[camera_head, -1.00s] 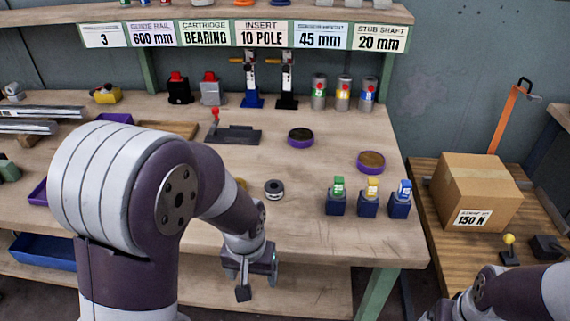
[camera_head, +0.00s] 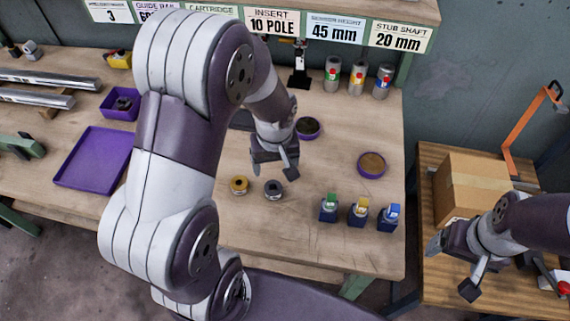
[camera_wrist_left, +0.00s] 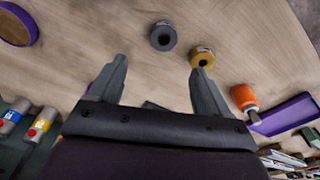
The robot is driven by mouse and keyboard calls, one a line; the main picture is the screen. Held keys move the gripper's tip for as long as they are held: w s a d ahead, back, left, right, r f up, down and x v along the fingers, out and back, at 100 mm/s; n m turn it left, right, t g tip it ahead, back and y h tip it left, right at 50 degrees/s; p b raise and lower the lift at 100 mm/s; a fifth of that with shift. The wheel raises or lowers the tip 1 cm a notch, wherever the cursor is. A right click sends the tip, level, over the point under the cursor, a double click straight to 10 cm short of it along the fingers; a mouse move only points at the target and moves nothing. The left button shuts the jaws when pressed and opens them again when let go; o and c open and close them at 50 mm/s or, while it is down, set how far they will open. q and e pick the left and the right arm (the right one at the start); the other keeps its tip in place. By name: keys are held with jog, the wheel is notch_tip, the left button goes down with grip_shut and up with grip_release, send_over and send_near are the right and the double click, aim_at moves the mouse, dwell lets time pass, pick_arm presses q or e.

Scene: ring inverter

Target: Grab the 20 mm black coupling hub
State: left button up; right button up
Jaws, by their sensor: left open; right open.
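The black coupling hub (camera_head: 273,190) is a short dark ring lying on the wooden workbench, right of a gold hub (camera_head: 239,186). Its size marking is too small to read. In the left wrist view the black hub (camera_wrist_left: 163,37) lies beyond the fingertips, and the gold hub (camera_wrist_left: 202,58) is near the right finger. My left gripper (camera_head: 276,172) is open and empty above the bench, just behind the black hub in the head view; its spread fingers (camera_wrist_left: 159,66) show in the wrist view. My right gripper (camera_head: 453,268) is open and empty at the right, by the side table.
Three small blue holders (camera_head: 358,214) stand right of the hubs. Round purple dishes (camera_head: 371,164) lie farther back, and a purple tray (camera_head: 93,160) lies left. A cardboard box (camera_head: 470,186) sits on the side table. The bench in front of the hubs is clear.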

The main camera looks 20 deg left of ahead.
pick_arm(q)
send_near(273, 187)
jog(key=shift+s+d+f, duration=0.1)
jog(key=shift+s+d, duration=0.1)
jog(key=shift+s, duration=0.25)
jog(key=shift+s+d+f, duration=0.1)
jog(key=shift+s+d, duration=0.1)
jog(key=shift+s, duration=0.2)
jog(key=f, duration=0.4)
jog(key=w+f, duration=0.1)
jog(key=f, duration=0.1)
jog(key=shift+w+a+f+b, duration=0.15)
jog(key=shift+a+f+b, duration=0.1)
jog(key=shift+a+b, duration=0.1)
jog(key=shift+f, duration=0.35)
jog(key=shift+w, duration=0.1)
jog(key=c, duration=1.3)
pick_arm(e)
jog(key=shift+s+f, duration=0.15)
jog(key=shift+s, duration=0.45)
pick_arm(q)
jog(key=shift+o, duration=0.2)
